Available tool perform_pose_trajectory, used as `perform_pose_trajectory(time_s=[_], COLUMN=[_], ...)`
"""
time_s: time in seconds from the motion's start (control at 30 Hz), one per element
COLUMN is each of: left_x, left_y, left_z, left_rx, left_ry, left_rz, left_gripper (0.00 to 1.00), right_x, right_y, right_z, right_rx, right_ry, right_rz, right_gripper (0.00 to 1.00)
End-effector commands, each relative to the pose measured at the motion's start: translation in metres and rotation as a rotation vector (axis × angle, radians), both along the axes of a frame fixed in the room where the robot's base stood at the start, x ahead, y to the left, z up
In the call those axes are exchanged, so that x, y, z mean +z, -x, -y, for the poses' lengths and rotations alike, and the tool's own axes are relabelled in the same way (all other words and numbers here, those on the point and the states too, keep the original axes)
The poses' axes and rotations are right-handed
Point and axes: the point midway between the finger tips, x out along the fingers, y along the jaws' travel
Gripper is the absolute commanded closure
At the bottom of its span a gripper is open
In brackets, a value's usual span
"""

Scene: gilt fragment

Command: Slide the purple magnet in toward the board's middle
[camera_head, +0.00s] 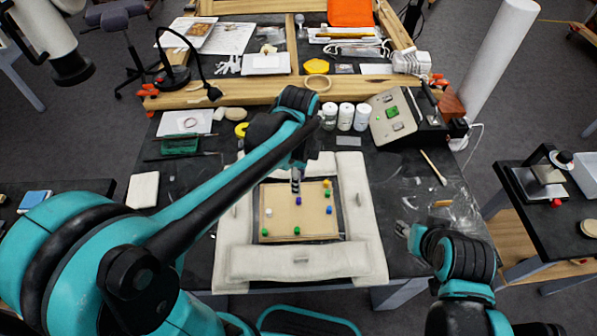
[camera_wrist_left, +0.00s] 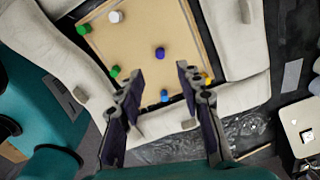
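The tan board (camera_head: 283,221) lies flat inside a padded off-white surround, with small coloured magnets on it. The purple magnet (camera_head: 298,201) is near the board's middle, just below my left gripper (camera_head: 296,184) in the head view. In the left wrist view, the purple magnet (camera_wrist_left: 160,53) shows beyond and between the two fingertips, with nothing touching it. My left gripper (camera_wrist_left: 158,80) is open and empty above the board. My right arm is at the lower right, off the board; its fingers are not clear.
Other magnets are white (camera_head: 269,212), green (camera_head: 297,230), blue (camera_head: 329,209) and yellow (camera_head: 327,183). Padded rolls (camera_head: 300,262) border the board. White jars (camera_head: 345,116) and a grey device (camera_head: 393,115) stand behind.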

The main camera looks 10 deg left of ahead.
Motion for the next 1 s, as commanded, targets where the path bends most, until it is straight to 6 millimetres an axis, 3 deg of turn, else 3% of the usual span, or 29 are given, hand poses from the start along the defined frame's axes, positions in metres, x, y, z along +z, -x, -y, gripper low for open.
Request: perform_pose_trajectory(time_s=[0.1, 0.27, 0.83, 1.0], left_x=[0.019, 0.03, 0.032, 0.036], left_y=[0.0, 0.0, 0.0, 0.012], left_z=[0.0, 0.0, 0.0, -0.009], left_rx=[0.0, 0.0, 0.002, 0.147], left_ry=[0.0, 0.0, 0.0, 0.013], left_rz=[0.0, 0.0, 0.001, 0.056], left_gripper=[0.64, 0.64, 0.64, 0.64], right_x=[0.0, 0.0, 0.0, 0.0], right_y=[0.0, 0.0, 0.0, 0.0], right_z=[0.0, 0.0, 0.0, 0.0], right_rx=[0.0, 0.0, 0.0, 0.0], right_ry=[0.0, 0.0, 0.0, 0.0], right_rz=[0.0, 0.0, 0.0, 0.0], right_gripper=[0.6, 0.6, 0.6, 0.6])
